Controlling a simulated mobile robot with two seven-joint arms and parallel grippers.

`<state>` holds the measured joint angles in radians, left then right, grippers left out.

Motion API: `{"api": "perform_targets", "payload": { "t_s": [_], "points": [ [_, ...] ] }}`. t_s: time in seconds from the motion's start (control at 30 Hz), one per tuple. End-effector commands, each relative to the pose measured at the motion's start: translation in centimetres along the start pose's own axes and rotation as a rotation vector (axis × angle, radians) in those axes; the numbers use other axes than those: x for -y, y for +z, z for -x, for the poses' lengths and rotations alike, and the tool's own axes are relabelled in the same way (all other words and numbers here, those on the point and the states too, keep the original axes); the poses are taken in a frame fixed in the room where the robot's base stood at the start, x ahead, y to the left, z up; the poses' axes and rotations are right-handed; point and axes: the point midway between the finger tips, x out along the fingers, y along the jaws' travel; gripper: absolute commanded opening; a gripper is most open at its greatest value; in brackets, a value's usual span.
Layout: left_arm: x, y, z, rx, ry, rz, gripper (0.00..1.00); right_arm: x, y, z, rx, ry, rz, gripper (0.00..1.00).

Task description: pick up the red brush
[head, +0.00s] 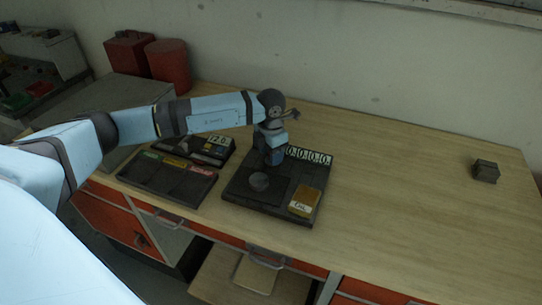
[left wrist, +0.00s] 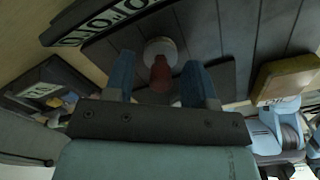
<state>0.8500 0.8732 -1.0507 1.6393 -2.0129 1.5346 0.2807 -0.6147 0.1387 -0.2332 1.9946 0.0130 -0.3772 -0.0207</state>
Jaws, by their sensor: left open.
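My left gripper (head: 274,159) hangs over the black scale-like unit (head: 238,192) on the table, near its number display. In the left wrist view its two blue fingers (left wrist: 158,62) are apart. A dark red, rounded piece (left wrist: 161,74) shows between them, with a pale round part (left wrist: 160,48) at its far end; it looks like the red brush. I cannot tell whether the fingers touch it. My right gripper is not in view.
A yellow block (head: 305,202) lies on the unit's right corner. A dark tray with coloured labels (head: 165,182) and another display unit (head: 215,148) stand left. A small dark block (head: 486,171) is far right. The table's right half is mostly clear.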

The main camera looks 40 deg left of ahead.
Motion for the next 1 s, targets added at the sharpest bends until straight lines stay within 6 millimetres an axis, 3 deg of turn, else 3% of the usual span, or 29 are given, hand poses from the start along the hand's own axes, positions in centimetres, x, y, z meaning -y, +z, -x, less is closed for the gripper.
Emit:
{"api": "perform_targets", "payload": {
  "t_s": [0.2, 0.43, 0.77, 1.0],
  "points": [
    [0.0, 0.0, -0.1, 0.000, 0.000, 0.000, 0.51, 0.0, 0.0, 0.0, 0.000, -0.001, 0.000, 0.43],
    [0.0, 0.0, -0.1, 0.000, 0.000, 0.000, 0.00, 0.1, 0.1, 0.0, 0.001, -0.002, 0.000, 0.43],
    [0.0, 0.0, 0.1, 0.001, 0.000, 0.000, 0.00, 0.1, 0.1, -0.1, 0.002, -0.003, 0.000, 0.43],
    [0.0, 0.1, 2.3, 0.004, 0.000, 0.001, 0.00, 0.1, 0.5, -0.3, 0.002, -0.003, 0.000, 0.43]
  ]
}}
